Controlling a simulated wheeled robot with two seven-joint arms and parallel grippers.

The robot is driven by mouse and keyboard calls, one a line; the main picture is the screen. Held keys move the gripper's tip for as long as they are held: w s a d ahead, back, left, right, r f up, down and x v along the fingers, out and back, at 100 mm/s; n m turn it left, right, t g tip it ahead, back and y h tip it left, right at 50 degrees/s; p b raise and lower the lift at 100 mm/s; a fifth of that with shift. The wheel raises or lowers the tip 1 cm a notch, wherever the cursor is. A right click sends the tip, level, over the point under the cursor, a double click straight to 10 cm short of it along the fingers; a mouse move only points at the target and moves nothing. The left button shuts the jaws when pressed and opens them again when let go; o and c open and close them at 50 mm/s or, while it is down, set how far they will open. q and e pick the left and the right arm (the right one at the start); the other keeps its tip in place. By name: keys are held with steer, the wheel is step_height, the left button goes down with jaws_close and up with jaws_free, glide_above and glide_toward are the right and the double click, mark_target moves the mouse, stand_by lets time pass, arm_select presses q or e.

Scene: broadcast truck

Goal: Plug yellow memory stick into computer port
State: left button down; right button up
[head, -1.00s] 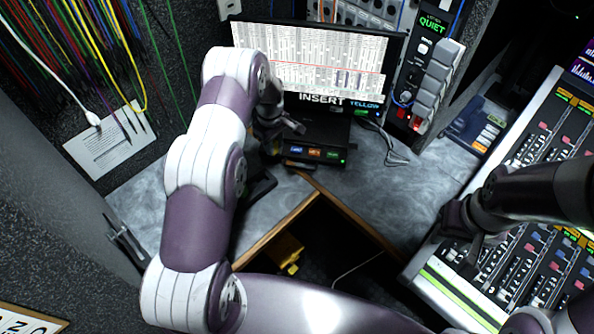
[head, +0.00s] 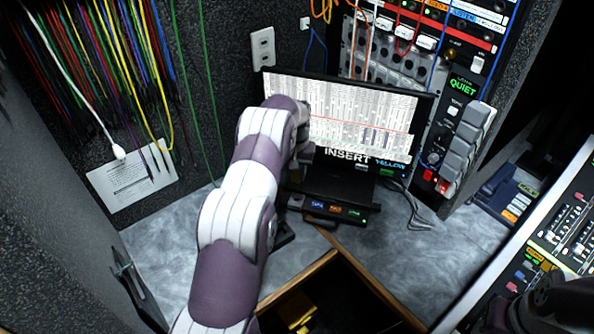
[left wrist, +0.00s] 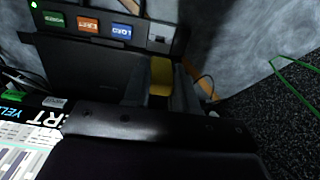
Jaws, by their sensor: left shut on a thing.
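The yellow memory stick (left wrist: 161,76) is between the fingers of my left gripper (left wrist: 160,92), which is shut on it. Its far end points toward the computer's front panel (left wrist: 100,24), apart from it as far as I can tell. The panel has green, orange and blue labels and a pale square port (left wrist: 158,38) almost in line with the stick. In the head view the computer front (head: 335,209) sits below the monitor (head: 345,120), which reads INSERT YELLOW. My left arm hides the stick there. My right arm is a dark shape at the bottom right; its fingers are unclear.
An open drawer or gap (head: 340,300) in front of the desk holds a yellow object (head: 297,310). Cables (head: 405,200) lie right of the computer. A mixing console (head: 560,235) stands at the right. Grey desk top (head: 400,260) is clear between.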

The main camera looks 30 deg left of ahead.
mark_target(296, 184)
stand_by(0.4)
arm_select(q)
steer(key=shift+f+b, duration=1.7)
steer(key=shift+f, duration=1.25)
steer(key=shift+f+b, duration=0.95)
steer(key=shift+f, duration=0.4)
steer(key=c, duration=0.8)
jaws_free()
steer(key=shift+r, duration=0.15)
step_height(296, 184, up, 2)
steer(key=shift+r, duration=0.25)
step_height(296, 184, up, 10)
steer(key=p, duration=0.8)
steer(key=shift+s, duration=0.1)
